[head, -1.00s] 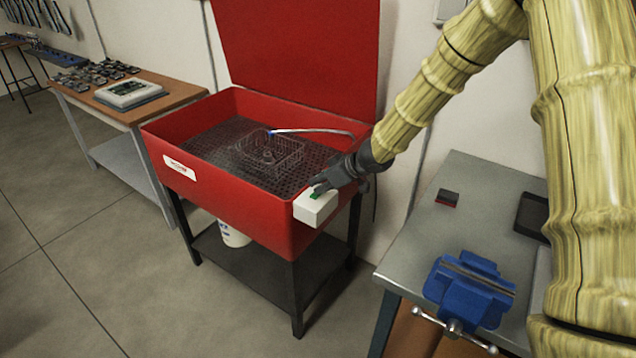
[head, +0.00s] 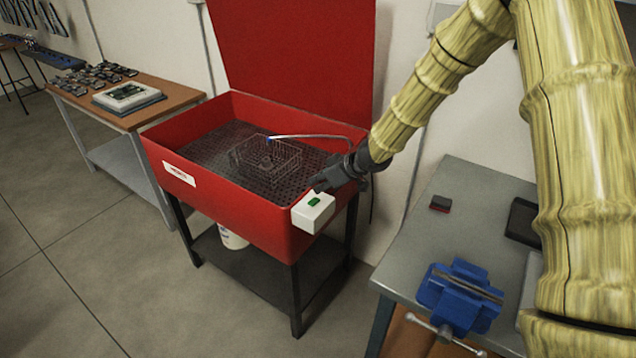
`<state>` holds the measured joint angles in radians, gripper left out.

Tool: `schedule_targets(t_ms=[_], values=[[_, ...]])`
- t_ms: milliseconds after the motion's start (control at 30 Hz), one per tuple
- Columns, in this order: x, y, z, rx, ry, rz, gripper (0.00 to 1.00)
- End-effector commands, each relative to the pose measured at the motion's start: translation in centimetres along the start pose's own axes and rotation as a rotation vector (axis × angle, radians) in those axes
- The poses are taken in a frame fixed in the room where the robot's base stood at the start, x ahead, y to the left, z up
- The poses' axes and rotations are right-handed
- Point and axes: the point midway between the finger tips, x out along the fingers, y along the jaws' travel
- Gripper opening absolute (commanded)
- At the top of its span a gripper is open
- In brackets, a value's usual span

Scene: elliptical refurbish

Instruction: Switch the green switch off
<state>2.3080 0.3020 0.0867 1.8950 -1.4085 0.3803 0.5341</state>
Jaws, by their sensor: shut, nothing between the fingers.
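The green switch (head: 314,202) sits on top of a white box (head: 313,217) at the front right corner of the red washing basin (head: 222,205). My gripper (head: 317,187) is dark grey and reaches in from the right. Its fingers are together and empty, just behind the switch and close above the basin's rim. It looks apart from the switch.
A wire basket (head: 265,157) and a thin spout (head: 308,136) are inside the basin. A grey workbench (head: 415,260) with a blue vise (head: 460,297) stands at the right. A wooden table (head: 160,110) stands at the left. The floor in front is clear.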

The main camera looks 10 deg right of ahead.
Motion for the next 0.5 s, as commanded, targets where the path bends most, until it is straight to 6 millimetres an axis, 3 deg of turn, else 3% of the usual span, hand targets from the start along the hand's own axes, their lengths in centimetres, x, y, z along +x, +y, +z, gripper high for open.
schedule_targets(t_ms=[167, 500], values=[[-1.4, 0.2, -1.2, 0.001, 0.001, 0.001, 0.0], [-6.3, 0.6, -0.9, -0.001, 0.002, 0.002, 0.0]])
